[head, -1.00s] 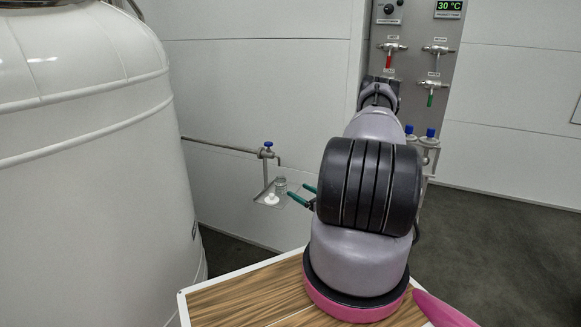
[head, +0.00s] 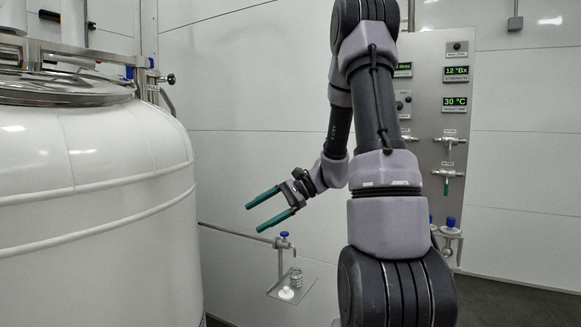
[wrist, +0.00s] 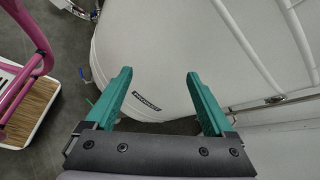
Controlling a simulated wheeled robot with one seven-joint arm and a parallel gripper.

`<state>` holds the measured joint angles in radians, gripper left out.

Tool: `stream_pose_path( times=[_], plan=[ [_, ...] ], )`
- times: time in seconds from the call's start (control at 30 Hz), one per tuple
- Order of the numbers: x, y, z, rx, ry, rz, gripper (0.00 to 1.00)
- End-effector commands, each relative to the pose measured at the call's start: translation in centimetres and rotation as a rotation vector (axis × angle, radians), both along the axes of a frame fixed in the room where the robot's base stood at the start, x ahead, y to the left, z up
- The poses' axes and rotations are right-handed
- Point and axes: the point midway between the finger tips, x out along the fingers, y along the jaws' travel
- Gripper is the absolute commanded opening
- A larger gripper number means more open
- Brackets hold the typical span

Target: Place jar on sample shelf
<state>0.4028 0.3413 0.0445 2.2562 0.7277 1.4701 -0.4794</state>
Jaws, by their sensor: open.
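A small clear glass jar (head: 296,275) stands upright on a small grey shelf (head: 303,288) against the white wall. A white lid-like piece (head: 286,293) lies on the shelf just left of the jar. My gripper (head: 254,218) has green fingers and is open and empty. It is above and to the left of the jar, clear of it, with its fingers pointing left toward the white tank. In the wrist view my gripper (wrist: 160,73) shows nothing between its fingers. The jar does not show there.
A thin pipe with a blue-handled valve (head: 284,236) runs above the shelf. A large white tank (head: 90,200) fills the left. Open air lies around my gripper.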

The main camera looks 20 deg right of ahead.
Motion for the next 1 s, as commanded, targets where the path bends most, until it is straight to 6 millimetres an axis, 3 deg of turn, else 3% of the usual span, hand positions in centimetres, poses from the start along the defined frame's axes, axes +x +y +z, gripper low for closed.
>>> stream_pose_path(
  times=[0.03, 0.2, 0.5, 0.73, 1.0],
  plan=[
    [-1.5, 0.9, 1.6, -0.075, -0.039, 0.053, 0.87],
    [-6.2, 2.1, 4.9, -0.326, -0.155, 0.194, 0.87],
    [-13.0, 1.4, 10.2, -0.758, -0.447, 0.323, 0.87],
    [-16.5, -0.2, 13.8, -1.005, -0.687, 0.324, 0.87],
    [-17.8, -1.0, 15.5, -1.102, -0.797, 0.306, 0.87]
  ],
)
